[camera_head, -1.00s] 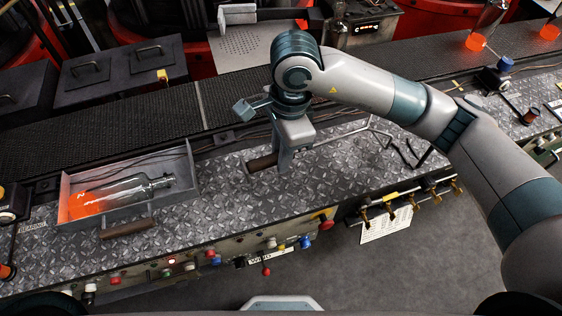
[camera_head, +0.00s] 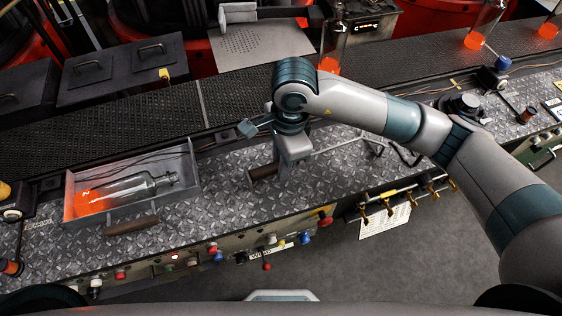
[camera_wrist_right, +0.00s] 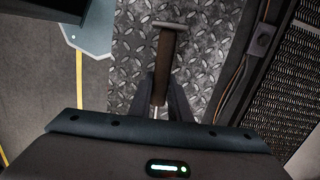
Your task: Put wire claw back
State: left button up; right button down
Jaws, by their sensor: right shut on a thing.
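The wire claw has a brown wooden handle (camera_head: 264,172) and a long thin wire rod (camera_head: 338,147) that runs right to a bent wire end (camera_head: 385,145). It is low over the diamond-plate bench, and I cannot tell whether it touches. My right gripper (camera_head: 283,175) is shut on the claw just beside the handle. In the right wrist view the handle (camera_wrist_right: 167,62) points away from my gripper (camera_wrist_right: 158,105), over the metal plate. The fingertips are partly hidden in the head view. My left gripper is not in view.
A grey tray (camera_head: 68,200) with a clear bottle (camera_head: 140,186) and orange glow lies left on the bench (camera_head: 225,210). A dark conveyor (camera_head: 130,120) runs behind, with glowing bottles (camera_head: 476,35) at right. Brass valves (camera_head: 410,200) line the front edge.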

jog(key=shift+f, duration=0.15)
jog(key=c, duration=1.6)
grip_release()
jog(key=shift+c, duration=0.2)
jog(key=shift+r, duration=0.35)
notch_tip(320, 180, up, 12)
jog(key=d+b, duration=0.1)
jog(key=b, duration=0.3)
jog(key=shift+w, duration=0.2)
jog(key=shift+f, duration=0.2)
